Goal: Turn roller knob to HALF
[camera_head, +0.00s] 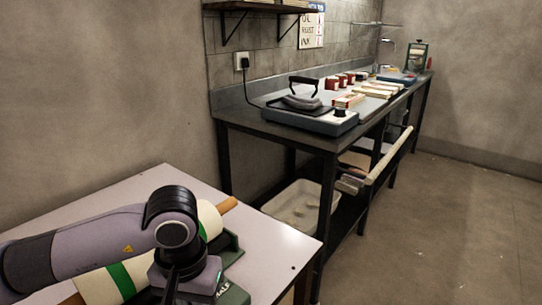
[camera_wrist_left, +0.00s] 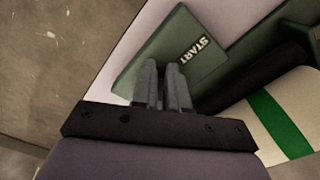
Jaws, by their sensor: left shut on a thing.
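The cream roller with a green band (camera_head: 122,280) lies on the pale table at lower left; part of it also shows in the left wrist view (camera_wrist_left: 282,128). In the left wrist view a green plate (camera_wrist_left: 180,52) reads START. My left gripper (camera_wrist_left: 161,68) is over this plate, its fingers close together and shut on the roller knob. The knob itself is hidden by the fingers, so its pointing direction cannot be told. My right gripper is not in view.
The pale table (camera_head: 130,190) is clear behind my left arm. A long dark workbench (camera_head: 245,117) along the wall holds an iron on a blue-grey base (camera_head: 310,121) and several small items. A white tub (camera_head: 297,205) sits beneath it. Floor at right is free.

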